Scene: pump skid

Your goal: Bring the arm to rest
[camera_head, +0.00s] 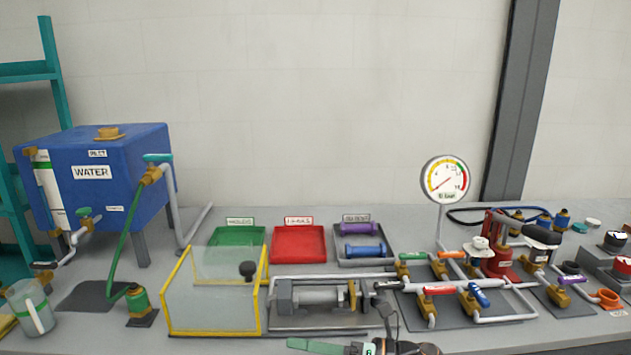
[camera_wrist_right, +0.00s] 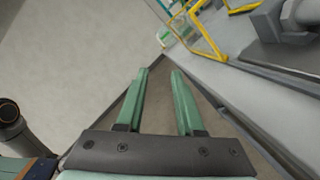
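My right gripper (camera_head: 300,344) shows at the bottom edge of the head view, in front of the bench, with its green fingers pointing left. In the right wrist view its two green fingers (camera_wrist_right: 160,72) stand apart with nothing between them. They are beside the bench's front edge, clear of the things on it. My left gripper is in neither view.
The grey bench (camera_head: 225,216) carries a blue water tank (camera_head: 125,175), a yellow-framed clear guard (camera_head: 215,300), a pump (camera_head: 315,297), green (camera_head: 238,236) and red (camera_head: 299,244) trays, a pressure gauge (camera_head: 444,180) and valved pipework (camera_head: 455,290). The guard's yellow frame (camera_wrist_right: 208,38) shows in the wrist view.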

